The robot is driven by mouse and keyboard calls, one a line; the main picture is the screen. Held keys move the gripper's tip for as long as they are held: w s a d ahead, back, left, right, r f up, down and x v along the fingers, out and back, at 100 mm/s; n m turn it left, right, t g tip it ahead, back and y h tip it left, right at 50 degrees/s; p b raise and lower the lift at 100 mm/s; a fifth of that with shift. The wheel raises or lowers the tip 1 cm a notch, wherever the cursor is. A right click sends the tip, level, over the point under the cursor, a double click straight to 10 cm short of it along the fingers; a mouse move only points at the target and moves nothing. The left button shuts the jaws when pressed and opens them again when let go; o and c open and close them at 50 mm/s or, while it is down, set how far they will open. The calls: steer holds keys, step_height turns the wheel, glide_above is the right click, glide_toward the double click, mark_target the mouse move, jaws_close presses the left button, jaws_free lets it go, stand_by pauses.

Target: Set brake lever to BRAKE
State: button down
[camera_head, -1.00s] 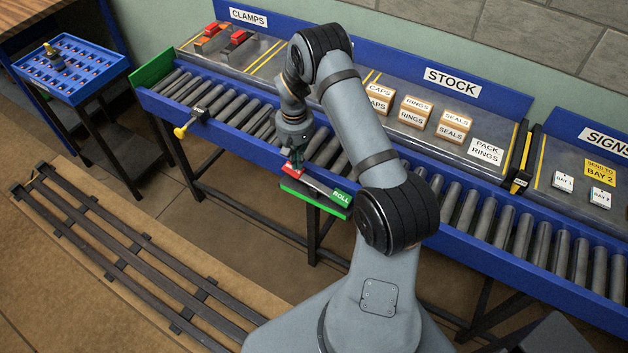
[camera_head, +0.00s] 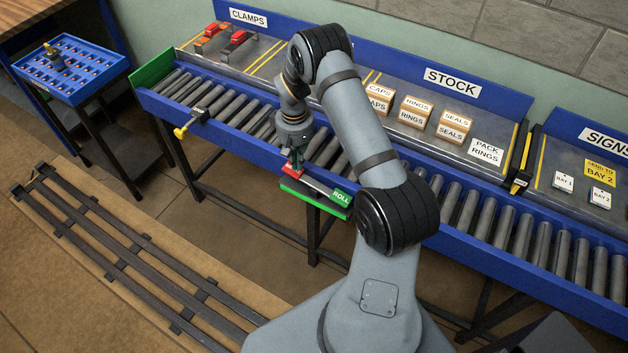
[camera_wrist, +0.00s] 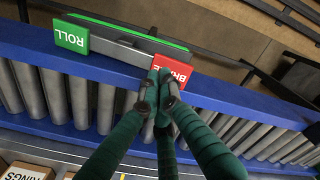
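The brake lever's panel sits on the front edge of the blue conveyor, with a green ROLL plate (camera_wrist: 71,36) at one end and a red BRAKE plate (camera_wrist: 173,69) at the other. A grey strip (camera_wrist: 125,47) lies between the plates. In the head view the ROLL plate (camera_head: 341,197) is right of the red plate (camera_head: 293,171). My gripper (camera_wrist: 158,95) is at the BRAKE end, its dark green fingers drawn together at the tips and covering part of that plate. No lever handle is visible; the fingers may hide it. In the head view my gripper (camera_head: 293,161) is just above the red plate.
Conveyor rollers (camera_head: 477,212) run behind the panel. A yellow-knobbed part (camera_head: 181,132) sticks out from the conveyor's front to the left. Boxes (camera_head: 413,112) stand on the stock shelf behind. The floor in front of the panel is open.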

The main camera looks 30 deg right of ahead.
mark_target(298, 172)
steer(key=shift+f+b, duration=1.55)
steer(key=shift+f, duration=0.2)
stand_by(0.5)
steer(key=shift+r, duration=0.15)
steer(key=shift+r+p, duration=2.3)
steer(key=shift+r, duration=1.15)
steer(key=shift+f, duration=0.1)
step_height(298, 172, down, 7)
steer(key=b, duration=0.4)
steer(key=shift+b, duration=0.35)
steer(key=shift+r, duration=0.2)
steer(key=shift+r+p, duration=0.15)
steer(key=shift+p, duration=0.2)
